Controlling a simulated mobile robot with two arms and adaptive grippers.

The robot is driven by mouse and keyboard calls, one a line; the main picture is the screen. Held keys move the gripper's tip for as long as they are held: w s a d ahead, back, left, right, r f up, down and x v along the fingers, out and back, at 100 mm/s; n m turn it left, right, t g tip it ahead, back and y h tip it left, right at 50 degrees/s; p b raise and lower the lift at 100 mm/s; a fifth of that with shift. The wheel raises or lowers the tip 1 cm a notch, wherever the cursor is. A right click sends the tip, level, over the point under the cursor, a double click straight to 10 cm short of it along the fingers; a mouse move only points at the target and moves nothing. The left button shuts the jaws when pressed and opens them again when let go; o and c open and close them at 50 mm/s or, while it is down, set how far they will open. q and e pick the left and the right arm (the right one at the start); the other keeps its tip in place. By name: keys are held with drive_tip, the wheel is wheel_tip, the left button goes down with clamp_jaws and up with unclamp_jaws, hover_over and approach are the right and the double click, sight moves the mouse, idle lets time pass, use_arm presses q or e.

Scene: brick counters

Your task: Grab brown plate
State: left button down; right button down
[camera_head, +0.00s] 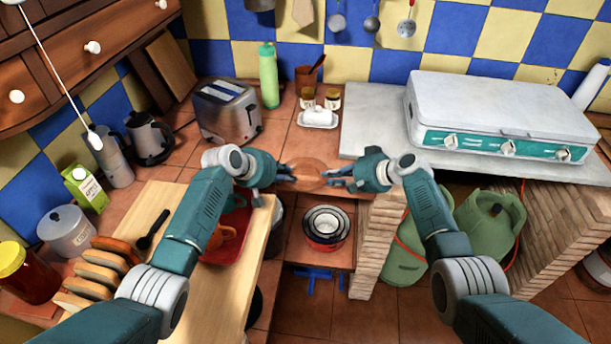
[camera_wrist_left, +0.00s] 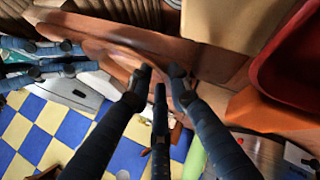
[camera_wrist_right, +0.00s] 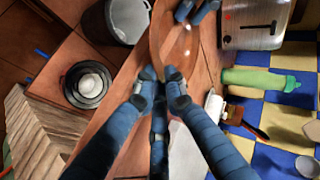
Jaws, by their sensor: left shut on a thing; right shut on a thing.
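The brown plate (camera_head: 308,174) is between my two grippers in the head view, over the tiled counter's front edge near the middle. It looks round, glossy and partly see-through. My left gripper (camera_head: 288,173) is shut on its left rim and my right gripper (camera_head: 335,178) is shut on its right rim. In the right wrist view the plate (camera_wrist_right: 172,42) shows beyond the right fingertips (camera_wrist_right: 160,76), with the left fingers at its far side. The fingers hide parts of the rim. I cannot tell whether the plate touches the counter.
A stove (camera_head: 500,110) is at right. Stacked bowls (camera_head: 326,226) sit on a lower shelf. A red tray (camera_head: 240,250) lies on the wooden board at left.

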use_arm(q)
drive_tip(key=shift+r+p, duration=0.5)
drive_tip(key=shift+p, duration=0.15)
wheel_tip(320, 180, up, 4)
drive_tip(key=p, duration=0.3)
drive_tip(key=shift+s+p, duration=0.1)
drive_tip(key=shift+p, duration=0.3)
drive_tip(key=shift+f, duration=0.1)
drive_tip(key=shift+f, duration=0.15)
